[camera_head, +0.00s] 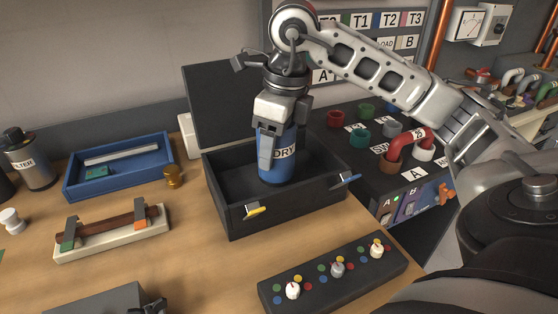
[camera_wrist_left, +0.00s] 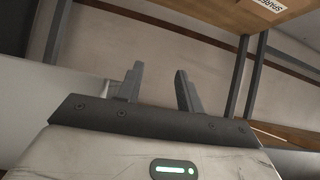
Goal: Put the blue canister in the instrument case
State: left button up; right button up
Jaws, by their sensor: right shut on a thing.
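The blue canister (camera_head: 284,168), with a white "DRY" label, is upright inside the black instrument case (camera_head: 235,220). The case stands open on the wooden bench, its lid raised at the back. My right gripper (camera_head: 272,148) comes down from above and is shut on the canister's upper part. The canister's lower end is below the case's rim; I cannot tell whether it touches the case floor. In the left wrist view my left gripper (camera_wrist_left: 159,88) has its fingers apart with nothing between them.
A blue tray (camera_head: 118,184) and a small brass piece (camera_head: 173,177) lie left of the case. A filter cylinder (camera_head: 30,160) stands at far left. A fuse-like holder (camera_head: 112,235) and a black knob panel (camera_head: 335,275) are in front. A socket box (camera_head: 400,170) is at right.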

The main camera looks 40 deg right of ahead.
aim_at(279, 161)
jog(key=shift+w+d+f, duration=0.1)
jog(key=shift+d+f, duration=0.35)
jog(key=shift+f, duration=0.1)
notch_tip(279, 161, down, 2)
jog(key=shift+d+f, duration=0.15)
jog(key=shift+f, duration=0.55)
jog(key=shift+f, duration=0.1)
jog(key=o, duration=1.2)
jog(key=shift+c, duration=0.2)
jog(key=r, duration=0.7)
jog(key=s+r+p, duration=0.1)
jog(key=r, duration=0.2)
jog(key=shift+s+d+r, duration=0.1)
jog(key=shift+d+r, duration=0.2)
jog(key=shift+r, duration=0.05)
jog(key=shift+s+d+r, duration=0.1)
jog(key=shift+s+r, duration=0.05)
jog(key=shift+r, duration=0.55)
